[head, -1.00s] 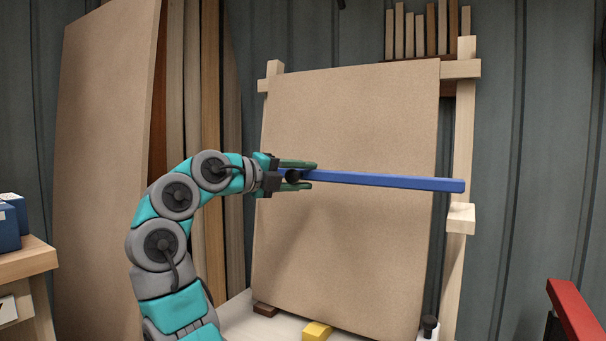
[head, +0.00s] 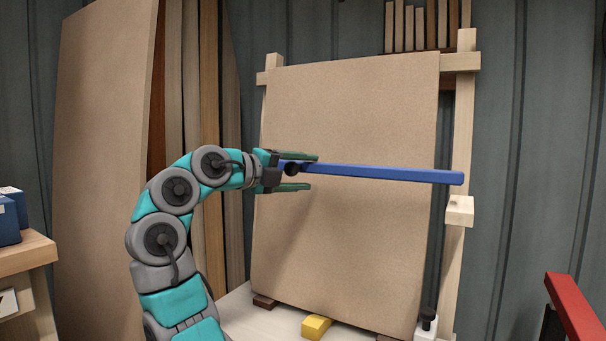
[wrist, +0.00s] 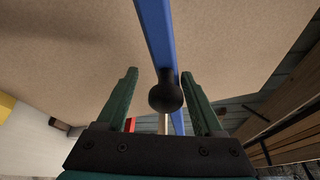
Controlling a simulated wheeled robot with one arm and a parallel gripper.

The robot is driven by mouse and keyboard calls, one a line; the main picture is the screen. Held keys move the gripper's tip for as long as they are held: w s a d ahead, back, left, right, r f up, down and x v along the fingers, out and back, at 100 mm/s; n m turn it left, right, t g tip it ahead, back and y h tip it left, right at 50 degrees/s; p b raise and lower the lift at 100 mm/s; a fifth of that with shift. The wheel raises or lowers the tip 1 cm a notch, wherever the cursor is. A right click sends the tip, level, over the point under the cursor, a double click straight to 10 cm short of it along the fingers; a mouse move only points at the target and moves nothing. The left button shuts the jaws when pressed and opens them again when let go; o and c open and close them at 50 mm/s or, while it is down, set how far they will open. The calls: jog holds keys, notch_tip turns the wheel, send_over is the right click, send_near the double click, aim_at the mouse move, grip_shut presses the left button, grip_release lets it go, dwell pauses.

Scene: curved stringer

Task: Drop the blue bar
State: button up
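The blue bar (head: 390,174) runs nearly level across the front of a large tan panel (head: 350,240), its right end in front of a pale wooden post (head: 464,120). A black knob (head: 292,168) sits near its left end. My gripper (head: 312,172) is open around that end, the bar closer to the upper finger. In the wrist view, my gripper's fingers (wrist: 160,73) stand apart on either side of the black knob (wrist: 166,96) and the blue bar (wrist: 155,32). The bar looks close to the right finger; I cannot tell if they touch.
A pale block (head: 460,210) juts from the post below the bar's right end, with a gap between. A yellow block (head: 316,326) and a black knob (head: 428,319) are at the panel's foot. A red-topped object (head: 575,308) stands at lower right. Boards (head: 205,130) lean at left.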

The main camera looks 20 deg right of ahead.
aim_at(288, 171)
jog(key=v, duration=0.8)
jog(key=shift+d, duration=0.1)
dwell(0.3)
